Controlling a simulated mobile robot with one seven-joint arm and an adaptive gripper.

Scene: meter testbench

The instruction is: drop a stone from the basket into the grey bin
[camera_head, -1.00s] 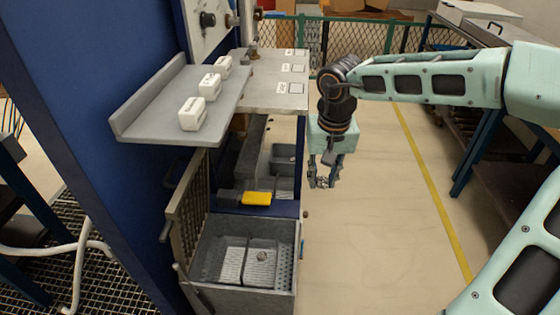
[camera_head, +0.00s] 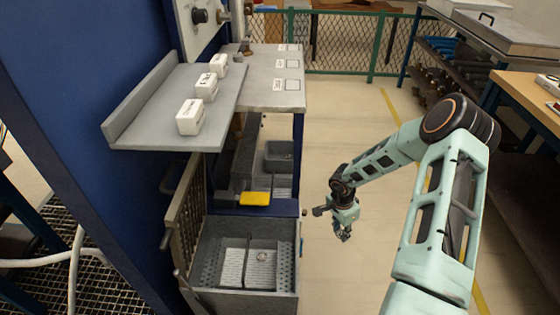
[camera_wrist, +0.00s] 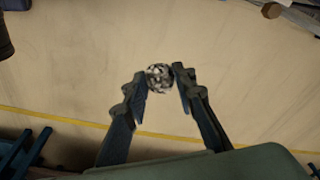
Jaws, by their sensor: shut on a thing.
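My gripper (camera_head: 343,234) hangs over open floor to the right of the cabinet. In the wrist view its fingertips (camera_wrist: 160,84) are shut on a speckled black-and-white stone (camera_wrist: 159,77). The basket (camera_head: 290,250) is a grey perforated container at the lower front of the cabinet, with pale trays inside. Another small stone (camera_head: 262,256) lies in its right-hand tray. A small grey bin (camera_head: 279,150) stands farther back inside the cabinet, under the grey shelf; its inside is only partly visible. My gripper is apart from both containers.
A grey shelf (camera_head: 264,92) with several white blocks (camera_head: 190,117) overhangs the cabinet. A yellow piece (camera_head: 255,198) sits on the blue ledge behind the basket. A wooden bench (camera_head: 530,98) stands at right. The floor (camera_head: 330,120) between is clear.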

